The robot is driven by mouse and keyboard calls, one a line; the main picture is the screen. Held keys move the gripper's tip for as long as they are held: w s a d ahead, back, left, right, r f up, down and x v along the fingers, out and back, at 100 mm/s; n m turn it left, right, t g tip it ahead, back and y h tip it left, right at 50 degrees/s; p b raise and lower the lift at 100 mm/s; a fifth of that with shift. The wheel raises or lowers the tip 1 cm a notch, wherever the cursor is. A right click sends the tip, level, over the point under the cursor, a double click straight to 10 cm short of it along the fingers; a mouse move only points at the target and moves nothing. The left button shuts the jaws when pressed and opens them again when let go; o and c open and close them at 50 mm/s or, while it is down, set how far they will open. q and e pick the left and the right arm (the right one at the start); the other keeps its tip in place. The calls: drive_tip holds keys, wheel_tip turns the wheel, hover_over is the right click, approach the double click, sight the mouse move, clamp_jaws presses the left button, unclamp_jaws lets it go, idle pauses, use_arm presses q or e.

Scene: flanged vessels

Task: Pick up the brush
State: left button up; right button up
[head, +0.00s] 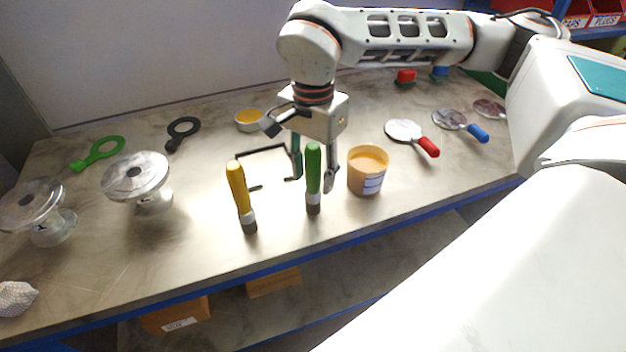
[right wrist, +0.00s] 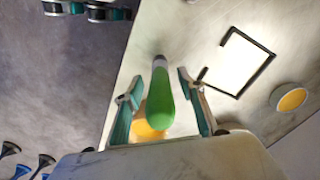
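Two brushes stand bristles down on the grey table: one with a green handle (head: 313,170), one with a yellow handle (head: 238,188) to its left. My right gripper (head: 314,184) points down at the green brush, fingers apart. In the right wrist view the green handle (right wrist: 160,100) lies between the fingers of my right gripper (right wrist: 158,77), with a gap on both sides. Teal and grey parts at the top left edge of that view look like my left gripper, cut off; its state is unclear. The head view does not show it.
A tub with orange contents (head: 367,171) stands close right of the green brush. A black frame (head: 268,151) lies behind the brushes. Two flanged vessels (head: 137,177) (head: 38,208) stand at left. Round discs with red (head: 428,147) and blue (head: 477,133) handles lie at right.

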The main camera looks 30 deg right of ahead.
clamp_jaws()
drive_tip(key=shift+r, duration=0.15)
wheel_tip(320, 180, up, 20)
drive_tip(key=p, duration=0.2)
